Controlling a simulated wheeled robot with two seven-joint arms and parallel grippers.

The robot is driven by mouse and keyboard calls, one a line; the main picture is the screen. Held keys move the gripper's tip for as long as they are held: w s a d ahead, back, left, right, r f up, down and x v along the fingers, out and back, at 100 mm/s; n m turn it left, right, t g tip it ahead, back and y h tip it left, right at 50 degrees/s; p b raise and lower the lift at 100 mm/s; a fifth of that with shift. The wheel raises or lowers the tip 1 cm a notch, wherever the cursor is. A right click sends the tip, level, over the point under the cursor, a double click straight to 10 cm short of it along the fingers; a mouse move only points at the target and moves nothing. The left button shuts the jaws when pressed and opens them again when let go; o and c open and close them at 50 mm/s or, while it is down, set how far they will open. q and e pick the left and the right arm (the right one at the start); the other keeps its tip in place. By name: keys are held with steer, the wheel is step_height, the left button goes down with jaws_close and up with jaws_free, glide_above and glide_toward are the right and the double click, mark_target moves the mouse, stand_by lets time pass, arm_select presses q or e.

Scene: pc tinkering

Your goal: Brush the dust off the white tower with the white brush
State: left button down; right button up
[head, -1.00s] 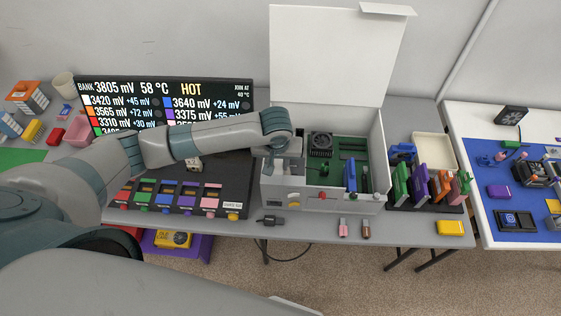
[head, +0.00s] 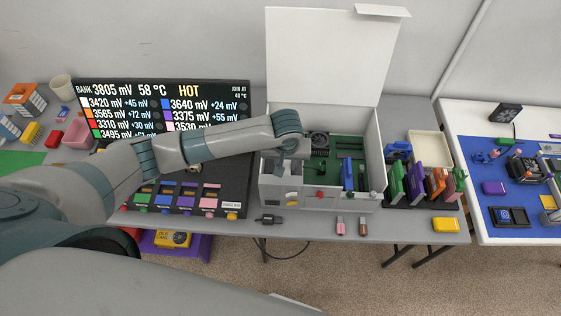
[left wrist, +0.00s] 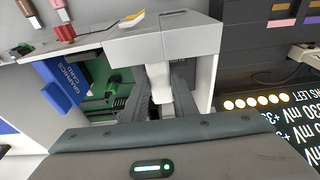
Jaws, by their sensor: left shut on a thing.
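The white tower (head: 345,204) stands on the grey table with its white lid (head: 325,55) raised. Inside are a green board, a dark fan (head: 319,142) and a blue graphics card (head: 348,175). My left gripper (head: 291,166) reaches down at the tower's left side; my own wrist hides its tips in the head view. In the left wrist view the gripper (left wrist: 160,88) is shut on a white piece, apparently the white brush (left wrist: 160,80), close to the tower's wall (left wrist: 165,42). The brush's bristles are hidden, and I cannot make out dust. My right gripper is not in view.
A display (head: 215,95) and a dark slotted rack (head: 180,198) stand left of the tower. Coloured cards in a holder (head: 425,200) and a cream tray (head: 432,147) are at right. Small parts lie along the table's front edge. A second table (head: 475,210) is further right.

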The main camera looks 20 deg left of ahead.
arm_select(q)
steer(key=shift+d, duration=0.4)
steer(key=shift+a, duration=0.15)
steer(key=shift+s+a+r+p, duration=0.1)
steer(key=shift+s+a+p, duration=0.1)
steer(key=shift+a, duration=0.7)
steer(key=shift+s+a+p, duration=0.1)
steer(key=shift+s+a, duration=0.1)
steer(key=shift+a, duration=0.7)
steer(key=shift+d, duration=0.15)
steer(key=shift+w+d, duration=0.25)
steer(key=shift+d, duration=0.7)
steer(key=shift+w+d, duration=0.25)
steer(key=shift+d, duration=0.65)
steer(key=shift+a+f, duration=0.15)
steer(key=shift+f, duration=0.05)
steer(key=shift+s+a+r, duration=0.1)
steer(key=shift+s+a, duration=0.2)
steer(key=shift+a, duration=0.65)
steer(key=shift+s+a, duration=0.25)
steer(key=shift+a, duration=0.65)
